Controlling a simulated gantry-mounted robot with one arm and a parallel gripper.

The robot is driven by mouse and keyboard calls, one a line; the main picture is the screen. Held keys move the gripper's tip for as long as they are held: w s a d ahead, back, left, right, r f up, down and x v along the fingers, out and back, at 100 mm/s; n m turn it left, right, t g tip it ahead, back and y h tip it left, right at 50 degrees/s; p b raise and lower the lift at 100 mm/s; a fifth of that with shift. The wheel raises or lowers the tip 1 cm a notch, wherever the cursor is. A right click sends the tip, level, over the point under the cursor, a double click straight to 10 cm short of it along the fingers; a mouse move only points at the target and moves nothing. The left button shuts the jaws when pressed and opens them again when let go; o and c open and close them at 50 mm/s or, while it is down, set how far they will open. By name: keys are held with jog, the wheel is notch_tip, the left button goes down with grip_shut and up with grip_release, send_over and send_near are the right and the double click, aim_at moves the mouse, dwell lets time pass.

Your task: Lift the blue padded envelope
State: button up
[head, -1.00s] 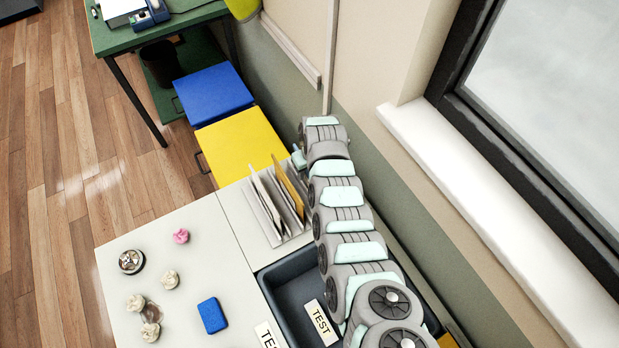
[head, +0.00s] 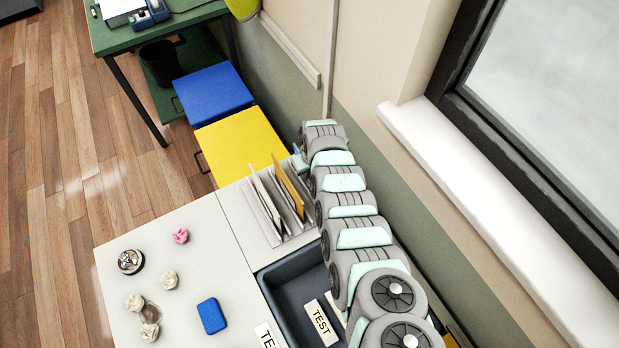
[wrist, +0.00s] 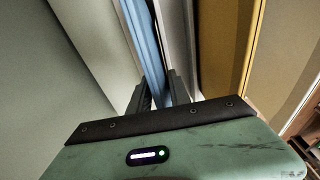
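The blue padded envelope (wrist: 153,65) shows edge-on in the wrist view as a narrow upright blue strip. My gripper (wrist: 160,88) has its two dark fingers on either side of the strip's near end. I cannot tell whether they press on it or leave a small gap. The grey rack (head: 276,225) there holds upright pale and tan envelopes. My arm reaches along the rack's right side and hides part of that area.
A tan envelope (wrist: 220,45) stands close to the right of my fingers. A dark grey tray (head: 285,300) with TEST labels lies in front of the rack. A blue block (head: 211,316) and several small items lie on the white table to the left. The wall is close on the right.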

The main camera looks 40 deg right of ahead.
grip_shut()
jog(key=shift+r, duration=0.1)
dwell(0.5)
